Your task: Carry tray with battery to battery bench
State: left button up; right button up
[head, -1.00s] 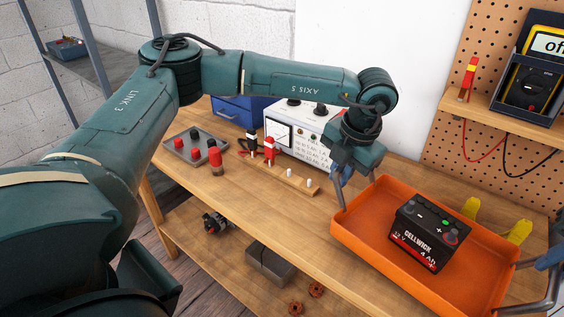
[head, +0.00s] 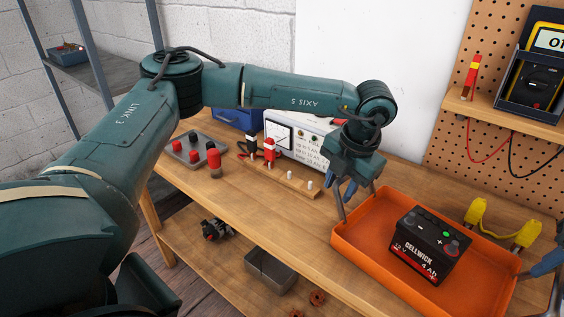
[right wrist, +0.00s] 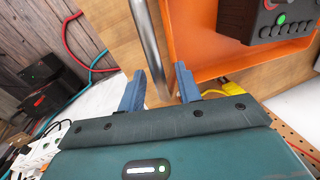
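The orange tray (head: 362,262) rests on the wooden bench top at the right of the head view. A black and red battery (head: 425,246) stands upright inside it; part of it shows in the right wrist view (right wrist: 262,22). My left gripper (head: 346,192) is at the tray's left metal handle (head: 341,208), its blue fingers apart. My right gripper (head: 549,264) is at the tray's right end, partly cut off by the frame. In the right wrist view its fingers (right wrist: 160,88) are apart, with the metal handle (right wrist: 148,45) between them.
A yellow holder (head: 528,235) stands just behind the tray. A white meter box (head: 300,140), a wooden peg strip (head: 283,180) and a grey tray with red and black caps (head: 193,153) are left of it. A pegboard shelf (head: 490,108) holds a multimeter (head: 543,85).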

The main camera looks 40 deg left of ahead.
pick_arm(q)
jog(key=shift+r, duration=0.1)
pick_arm(e)
jog(key=shift+r, duration=0.25)
pick_arm(q)
notch_tip(320, 180, up, 12)
jog(key=d, duration=0.2)
jog(key=shift+s+d+f, duration=0.15)
jog(key=shift+f, duration=0.05)
pick_arm(e)
notch_tip(320, 180, up, 11)
jog(key=d, duration=0.2)
jog(key=shift+s+r, duration=0.15)
jog(key=shift+s, duration=0.05)
pick_arm(q)
jog(key=shift+s, duration=0.1)
pick_arm(e)
jog(key=shift+d, duration=0.15)
